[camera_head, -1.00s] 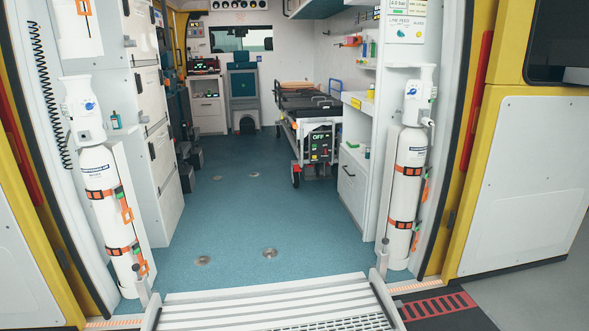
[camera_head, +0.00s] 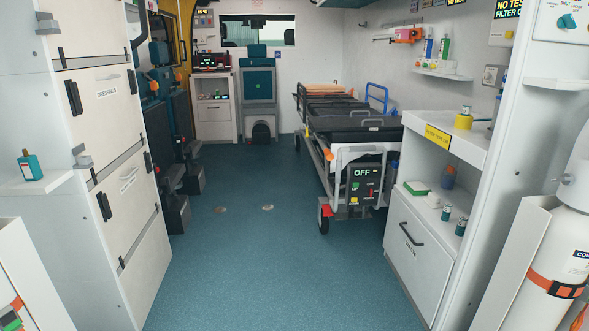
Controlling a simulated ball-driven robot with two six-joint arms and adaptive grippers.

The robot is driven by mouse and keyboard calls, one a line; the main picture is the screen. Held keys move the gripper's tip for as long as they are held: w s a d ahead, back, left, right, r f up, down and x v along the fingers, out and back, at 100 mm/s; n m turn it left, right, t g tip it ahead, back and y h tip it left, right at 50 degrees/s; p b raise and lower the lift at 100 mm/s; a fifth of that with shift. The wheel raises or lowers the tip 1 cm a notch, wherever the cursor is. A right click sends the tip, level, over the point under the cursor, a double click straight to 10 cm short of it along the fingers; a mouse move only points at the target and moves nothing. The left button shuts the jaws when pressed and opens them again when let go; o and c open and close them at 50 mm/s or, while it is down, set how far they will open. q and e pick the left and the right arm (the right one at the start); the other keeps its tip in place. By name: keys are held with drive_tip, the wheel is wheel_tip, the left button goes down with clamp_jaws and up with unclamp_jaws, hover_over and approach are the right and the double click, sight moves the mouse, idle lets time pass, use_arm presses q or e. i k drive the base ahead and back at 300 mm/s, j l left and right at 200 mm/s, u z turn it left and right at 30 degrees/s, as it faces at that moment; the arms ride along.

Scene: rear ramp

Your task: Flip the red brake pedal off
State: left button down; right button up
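The wheeled stretcher (camera_head: 352,138) stands inside the ambulance, right of the middle, with its near end toward me. Small red and green parts show on this panel, too small to tell whether one is the brake pedal. A red part (camera_head: 325,210) is at the near left wheel; I cannot tell whether it is a pedal or its position. Neither of my grippers is in view.
The blue-green floor (camera_head: 260,275) is clear up to the stretcher. White drawer cabinets (camera_head: 125,180) line the left. A white cabinet (camera_head: 425,255) with a black handle stands close to the stretcher's right. A white gas cylinder (camera_head: 545,275) is at the lower right.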

sight(326, 210)
drive_tip(key=i+z, duration=0.1)
drive_tip(key=i, duration=0.7)
drive_tip(key=i+j+z, duration=0.1)
drive_tip(key=i, duration=0.75)
drive_tip(key=i+z, duration=0.45)
drive_tip(key=i+j+z, duration=0.2)
drive_tip(key=i+z, duration=0.25)
drive_tip(key=i+j+z, duration=0.45)
drive_tip(key=k+l, duration=0.1)
